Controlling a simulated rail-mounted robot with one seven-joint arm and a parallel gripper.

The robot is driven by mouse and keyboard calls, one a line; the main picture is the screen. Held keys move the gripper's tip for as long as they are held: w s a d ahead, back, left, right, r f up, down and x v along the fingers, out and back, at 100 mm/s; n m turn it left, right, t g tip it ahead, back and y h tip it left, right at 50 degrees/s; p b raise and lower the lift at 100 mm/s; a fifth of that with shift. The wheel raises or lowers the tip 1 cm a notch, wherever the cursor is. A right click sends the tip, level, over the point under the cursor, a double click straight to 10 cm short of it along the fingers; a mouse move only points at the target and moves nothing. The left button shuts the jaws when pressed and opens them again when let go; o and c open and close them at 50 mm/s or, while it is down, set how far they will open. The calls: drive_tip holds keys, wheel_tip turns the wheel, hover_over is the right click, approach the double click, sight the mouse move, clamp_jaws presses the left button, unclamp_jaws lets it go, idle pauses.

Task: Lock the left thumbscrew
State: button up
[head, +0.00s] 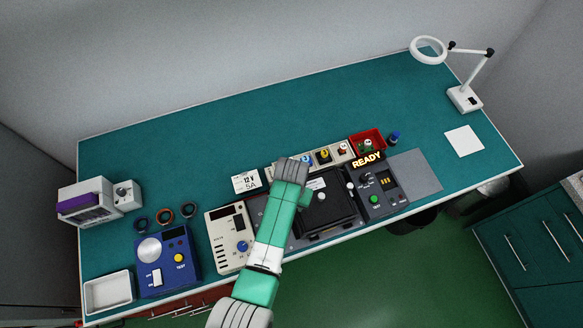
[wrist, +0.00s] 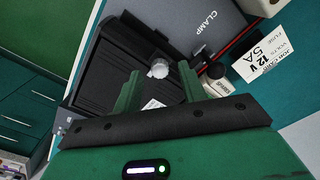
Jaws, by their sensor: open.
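The left thumbscrew, a pale round knurled knob (wrist: 158,67), stands on the black fixture (wrist: 105,75) near its edge beside the grey CLAMP panel (wrist: 205,30). In the wrist view my gripper (wrist: 160,76) is open, with one green finger on each side of the knob in the picture. I cannot tell whether the fingers reach down around it; no contact shows. In the head view my gripper (head: 303,196) is over the left part of the black fixture (head: 328,212), and my arm hides the left knob. Another white knob (head: 350,186) shows at the fixture's right.
A cream meter (head: 229,238) and a blue tester (head: 167,262) stand to the left. A 12 V 5A card (head: 246,181) lies behind. A READY control panel (head: 376,194) and red bin (head: 367,142) are to the right.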

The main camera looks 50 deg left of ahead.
wheel_tip(320, 180, up, 7)
drive_tip(key=shift+f, duration=0.2)
idle(0.5)
